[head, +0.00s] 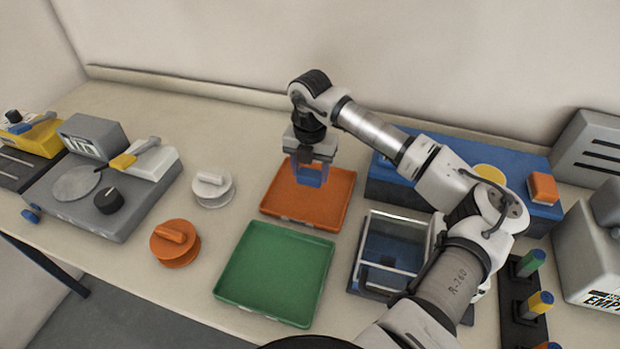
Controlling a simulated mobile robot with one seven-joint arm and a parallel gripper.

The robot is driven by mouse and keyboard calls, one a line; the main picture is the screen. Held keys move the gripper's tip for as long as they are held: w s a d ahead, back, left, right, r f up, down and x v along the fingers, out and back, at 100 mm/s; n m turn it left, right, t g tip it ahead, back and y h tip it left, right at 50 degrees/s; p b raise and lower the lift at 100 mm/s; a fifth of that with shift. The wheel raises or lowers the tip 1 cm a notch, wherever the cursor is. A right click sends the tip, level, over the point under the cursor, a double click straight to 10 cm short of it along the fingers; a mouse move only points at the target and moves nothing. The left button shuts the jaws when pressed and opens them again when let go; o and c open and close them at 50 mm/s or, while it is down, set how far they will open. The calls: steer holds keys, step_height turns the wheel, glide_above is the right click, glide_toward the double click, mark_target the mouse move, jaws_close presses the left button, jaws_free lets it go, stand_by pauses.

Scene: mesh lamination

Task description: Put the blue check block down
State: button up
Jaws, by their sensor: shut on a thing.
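My gripper (309,171) is above the orange tray (330,213), fingers pointing down. It is shut on a blue block (308,177), which hangs between the fingers over the tray's back part. From this one view I cannot tell whether the block touches the tray floor. Any check pattern on the block is too small to make out.
A green tray (274,275) lies in front of the orange tray. A clear-lidded box (388,245) and a blue case (405,190) are to the right. White (213,189) and orange (174,243) handled discs stand left. A grey scale-like device (92,200) is further left.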

mark_target(310, 173)
steer(key=shift+f+p, duration=0.45)
steer(key=shift+f, duration=1.65)
steer(key=shift+f, duration=0.2)
steer(key=o, duration=1.1)
steer(key=shift+r, duration=0.1)
steer(key=shift+r, duration=0.55)
step_height(310, 173, up, 11)
steer(key=b, duration=0.3)
steer(key=shift+r, duration=0.1)
